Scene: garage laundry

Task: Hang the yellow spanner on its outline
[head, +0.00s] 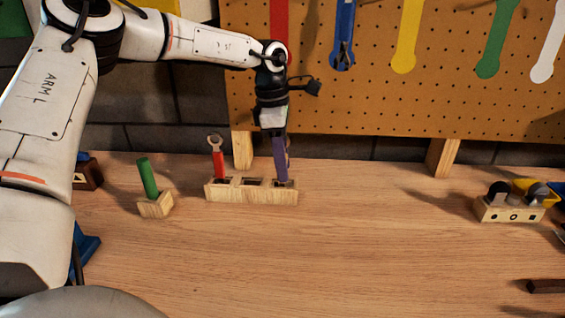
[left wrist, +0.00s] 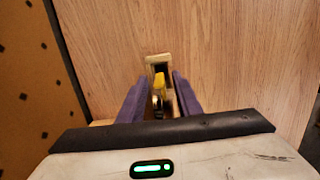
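The yellow spanner (left wrist: 160,88) stands in a slot of a wooden rack (head: 225,194). In the head view my gripper hides nearly all of it. My left gripper (head: 281,172) points down at the right end of the rack. In the left wrist view its purple fingers (left wrist: 160,95) are on either side of the spanner, with gaps between, so it looks open. The yellow outline (head: 406,38) is on the pegboard (head: 375,105), up and to the right of my gripper, and is bare in the part seen. My right gripper is not in view.
A red spanner (head: 217,160) stands at the rack's left end. A green-handled tool (head: 148,178) stands in a small wooden block. Red, blue, green (head: 497,40) and white outlines flank the yellow one. Another wooden holder (head: 512,212) is at the right. The middle of the bench is clear.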

